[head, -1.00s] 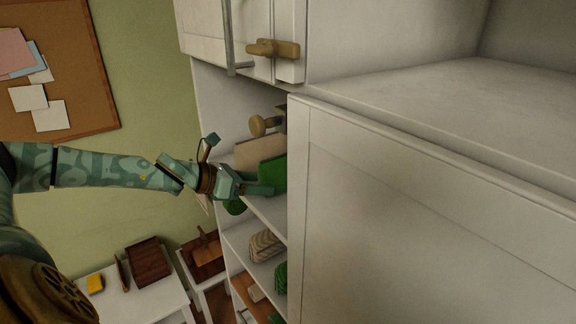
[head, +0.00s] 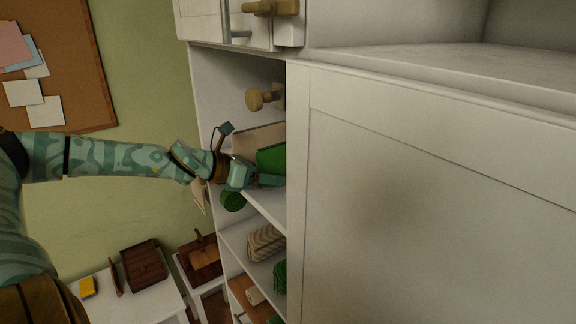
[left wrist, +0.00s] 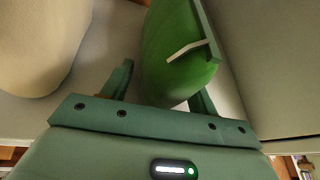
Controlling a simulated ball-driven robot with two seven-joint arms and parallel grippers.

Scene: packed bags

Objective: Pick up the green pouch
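A green pouch (head: 271,158) stands on a shelf of the white cabinet, partly cut off by the cabinet door in the head view. My left gripper (head: 266,180) is at the pouch, its fingers reaching into the shelf. In the left wrist view the gripper (left wrist: 162,90) is open, with the green pouch (left wrist: 178,50) between its fingers. A gap shows between the left finger and the pouch; the right finger is partly hidden behind it, so I cannot tell whether they touch. My right gripper is not in view.
A beige bag (head: 258,139) stands beside the pouch, and a dark green round thing (head: 232,200) shows below my gripper. The white cabinet door (head: 420,190) stands close on the right. Lower shelves hold a striped bag (head: 265,243) and another green item (head: 280,277).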

